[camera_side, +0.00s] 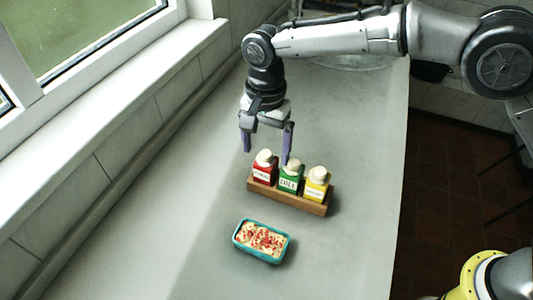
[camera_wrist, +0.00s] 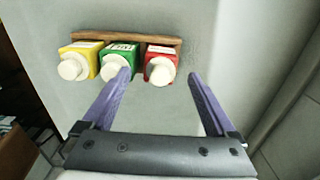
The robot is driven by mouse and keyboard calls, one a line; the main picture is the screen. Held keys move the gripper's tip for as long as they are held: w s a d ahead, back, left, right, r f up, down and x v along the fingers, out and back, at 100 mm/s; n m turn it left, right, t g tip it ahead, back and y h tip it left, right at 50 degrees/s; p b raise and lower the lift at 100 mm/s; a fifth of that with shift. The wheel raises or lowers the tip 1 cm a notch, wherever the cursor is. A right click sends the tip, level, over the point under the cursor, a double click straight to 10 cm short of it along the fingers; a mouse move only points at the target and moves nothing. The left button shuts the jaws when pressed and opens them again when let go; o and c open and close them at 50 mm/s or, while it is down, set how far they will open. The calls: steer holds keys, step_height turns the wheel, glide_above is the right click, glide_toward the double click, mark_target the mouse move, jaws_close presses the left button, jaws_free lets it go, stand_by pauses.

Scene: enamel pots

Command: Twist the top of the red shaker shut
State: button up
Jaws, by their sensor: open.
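The red shaker (camera_side: 264,173) with a cream top (camera_side: 264,157) stands at the left end of a wooden rack. In the wrist view the red shaker (camera_wrist: 160,52) is at the right end, its round white top (camera_wrist: 160,70) facing the camera. My gripper (camera_side: 267,156) is open and empty, its purple fingers pointing down around the back of the red shaker. In the wrist view my gripper (camera_wrist: 160,75) has its fingertips apart on either side of the white top, with no visible contact. Whether the top is fully closed cannot be told.
A green shaker (camera_side: 290,182) stands close beside the red one, then a yellow shaker (camera_side: 315,190), all in the wooden rack (camera_side: 290,198). A teal dish of food (camera_side: 262,257) sits in front. A window wall runs along the left; the counter (camera_side: 345,250) is clear at right.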

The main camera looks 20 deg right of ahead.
steer(key=shift+r, duration=3.5)
step_height(320, 180, up, 12)
